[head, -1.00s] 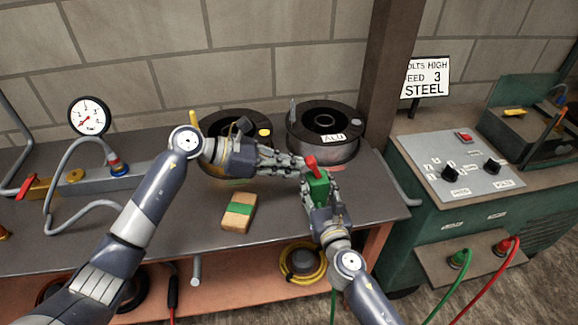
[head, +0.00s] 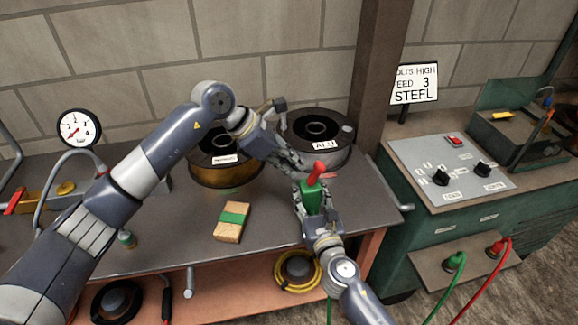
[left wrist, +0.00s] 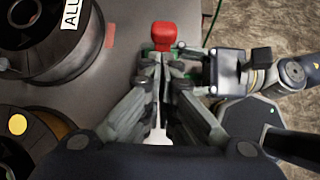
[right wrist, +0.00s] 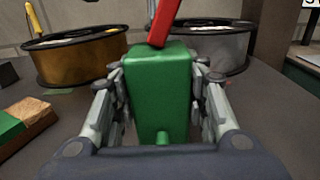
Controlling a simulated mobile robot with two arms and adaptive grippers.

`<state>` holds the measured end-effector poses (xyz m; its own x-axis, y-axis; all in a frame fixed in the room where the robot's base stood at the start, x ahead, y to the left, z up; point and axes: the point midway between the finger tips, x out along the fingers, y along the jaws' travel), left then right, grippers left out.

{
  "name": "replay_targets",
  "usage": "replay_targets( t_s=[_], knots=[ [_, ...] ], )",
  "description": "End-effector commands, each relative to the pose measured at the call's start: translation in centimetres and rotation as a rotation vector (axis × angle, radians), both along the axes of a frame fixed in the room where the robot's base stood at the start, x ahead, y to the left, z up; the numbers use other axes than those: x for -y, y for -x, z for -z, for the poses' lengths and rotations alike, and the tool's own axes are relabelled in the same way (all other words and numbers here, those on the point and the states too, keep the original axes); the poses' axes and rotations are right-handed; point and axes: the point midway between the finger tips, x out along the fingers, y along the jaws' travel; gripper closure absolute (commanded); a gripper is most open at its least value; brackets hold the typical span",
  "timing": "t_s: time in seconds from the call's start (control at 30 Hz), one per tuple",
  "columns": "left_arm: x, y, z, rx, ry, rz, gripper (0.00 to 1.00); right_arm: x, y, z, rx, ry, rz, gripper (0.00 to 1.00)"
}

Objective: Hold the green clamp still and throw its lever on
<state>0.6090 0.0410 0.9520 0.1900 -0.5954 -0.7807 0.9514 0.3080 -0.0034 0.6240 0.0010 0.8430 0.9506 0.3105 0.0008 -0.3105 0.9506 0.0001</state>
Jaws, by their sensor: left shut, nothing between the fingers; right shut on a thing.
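The green clamp (head: 311,197) is a green block with a red lever (head: 317,172) on its top. My right gripper (head: 312,205) is shut on the clamp; in the right wrist view the fingers press both sides of the green body (right wrist: 160,95). The red lever (right wrist: 164,22) tilts up and to the right there. My left gripper (head: 297,168) is shut and empty, its fingertips just left of the lever in the head view. In the left wrist view the red lever knob (left wrist: 163,34) is just beyond the closed fingertips (left wrist: 162,62); I cannot tell whether they touch.
A copper-coloured spool (head: 226,176) and a grey spool labelled ALU (head: 326,158) stand behind the grippers. A wooden block with a green band (head: 232,221) lies on the bench (head: 180,235). A green machine cabinet (head: 425,225) stands to the right.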

Motion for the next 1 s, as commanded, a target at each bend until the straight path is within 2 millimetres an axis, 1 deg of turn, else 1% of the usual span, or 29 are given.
replay_targets(
  t_s=[0.23,0.53,0.83,0.93,1.0],
  knots=[
    [0.0,0.0,-0.3,0.003,0.003,0.0,1.0,0.1,0.0,0.1,-0.002,0.0,0.002,0.99],
    [0.0,0.0,-1.6,0.003,0.004,0.001,1.0,0.1,0.0,0.1,-0.002,0.0,0.002,0.99],
    [0.0,0.0,-1.6,0.002,0.005,0.001,1.0,0.1,0.0,0.1,-0.003,-0.001,0.002,0.99],
    [-0.4,0.0,-1.8,0.003,0.003,0.0,1.0,0.1,0.0,0.1,-0.003,-0.001,0.002,0.99],
    [-1.0,0.2,-2.0,0.003,0.003,-0.002,1.0,0.1,0.0,0.1,-0.003,-0.001,0.002,0.99]
  ],
)
